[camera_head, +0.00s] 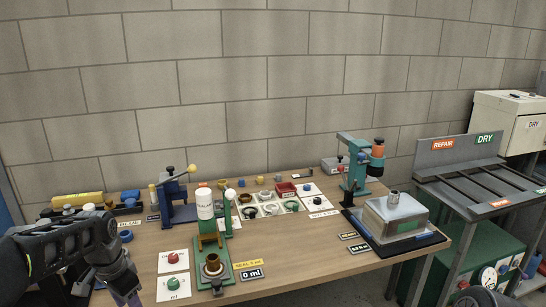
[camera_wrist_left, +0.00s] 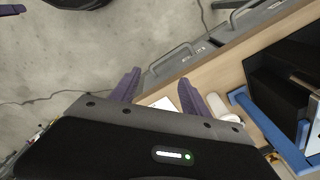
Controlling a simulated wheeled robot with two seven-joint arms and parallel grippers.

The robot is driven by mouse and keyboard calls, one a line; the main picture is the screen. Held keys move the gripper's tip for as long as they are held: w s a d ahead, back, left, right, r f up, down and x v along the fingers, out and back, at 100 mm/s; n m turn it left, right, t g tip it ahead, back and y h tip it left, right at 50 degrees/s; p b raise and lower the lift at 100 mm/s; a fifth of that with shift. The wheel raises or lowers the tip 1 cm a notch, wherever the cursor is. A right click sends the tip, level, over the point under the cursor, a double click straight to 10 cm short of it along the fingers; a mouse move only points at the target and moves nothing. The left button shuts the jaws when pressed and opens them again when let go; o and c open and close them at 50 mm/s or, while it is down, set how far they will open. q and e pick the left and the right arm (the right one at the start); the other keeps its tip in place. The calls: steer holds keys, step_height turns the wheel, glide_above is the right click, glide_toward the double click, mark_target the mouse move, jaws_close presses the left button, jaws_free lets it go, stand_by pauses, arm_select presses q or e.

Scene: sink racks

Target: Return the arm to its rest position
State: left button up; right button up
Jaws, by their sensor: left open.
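My left arm comes in from the left in the head view. Its left gripper (camera_head: 122,291) is at the front left edge of the wooden table (camera_head: 310,282), pointing down. In the left wrist view the two purple fingers of the left gripper (camera_wrist_left: 158,92) stand apart with nothing between them. Below them show the table's front edge and the grey floor (camera_wrist_left: 90,50). My right gripper is in neither view.
A green press with a white bottle (camera_head: 205,204) stands right of the left gripper. Cards with red and green buttons (camera_head: 173,258) lie close by. A blue press (camera_head: 177,205) stands behind. A metal box (camera_head: 395,217) and teal press (camera_head: 355,168) are at right.

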arm_select(q)
steer(key=w+d+f+n+t+h, duration=0.1)
steer(key=w+d+f+n+t, duration=0.15)
steer(key=w+d+f, duration=0.3)
steer(key=s+d+f+n+h, duration=0.2)
steer(key=s+d+f+n, duration=0.15)
steer(key=d+f, duration=0.75)
steer(key=s+d+f+g, duration=0.1)
steer(key=s+d+f, duration=0.3)
steer(key=s, duration=0.4)
steer(key=s+d+f+n+g, duration=0.1)
steer(key=s+d+f, duration=0.3)
steer(key=s+f, duration=0.2)
steer(key=s+d+f+g+h, duration=0.1)
steer(key=s+d+f, duration=0.4)
steer(key=s, duration=0.6)
